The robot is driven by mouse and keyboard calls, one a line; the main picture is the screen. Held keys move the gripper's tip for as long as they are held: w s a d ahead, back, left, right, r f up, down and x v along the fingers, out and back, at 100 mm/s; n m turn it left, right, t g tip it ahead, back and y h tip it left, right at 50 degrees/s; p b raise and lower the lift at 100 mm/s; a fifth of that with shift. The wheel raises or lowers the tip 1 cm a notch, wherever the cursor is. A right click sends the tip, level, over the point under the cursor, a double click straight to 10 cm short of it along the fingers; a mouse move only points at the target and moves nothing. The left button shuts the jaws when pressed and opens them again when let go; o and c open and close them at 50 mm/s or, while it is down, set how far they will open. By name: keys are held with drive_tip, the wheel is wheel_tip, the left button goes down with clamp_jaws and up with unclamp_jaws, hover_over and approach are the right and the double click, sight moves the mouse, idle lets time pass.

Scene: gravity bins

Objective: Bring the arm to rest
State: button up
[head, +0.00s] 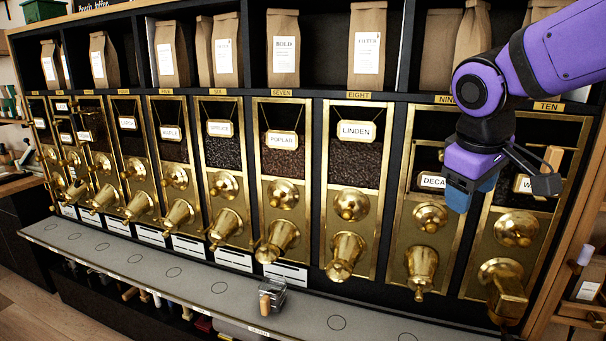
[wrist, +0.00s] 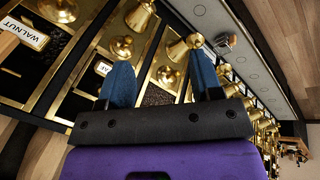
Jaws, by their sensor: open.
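My purple arm reaches in from the upper right of the head view. My gripper (head: 470,196), with blue fingers, hangs in front of the right-hand bins, near the DECAF label (head: 431,181). In the wrist view my gripper (wrist: 162,82) shows its two blue fingers spread apart, with nothing between them but the bins behind. The gripper is open and empty. It partly hides the bin fronts behind it.
A row of brass-fronted gravity bins (head: 351,182) with spouts fills the wall. Paper coffee bags (head: 285,48) stand on the shelf above. A small container with a wooden handle (head: 270,298) stands on the grey ledge (head: 190,283) below, which is otherwise largely clear.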

drive_tip(key=s+d+m+t+y, duration=0.1)
drive_tip(key=s+m, duration=0.2)
drive_tip(key=s, duration=0.4)
drive_tip(key=s+d+m+t+y, duration=0.1)
drive_tip(key=s+d+m, duration=0.1)
drive_tip(key=s, duration=0.6)
drive_tip(key=shift+s+d+f+m, duration=0.15)
drive_tip(key=shift+d+m, duration=0.15)
drive_tip(key=shift+m, duration=0.1)
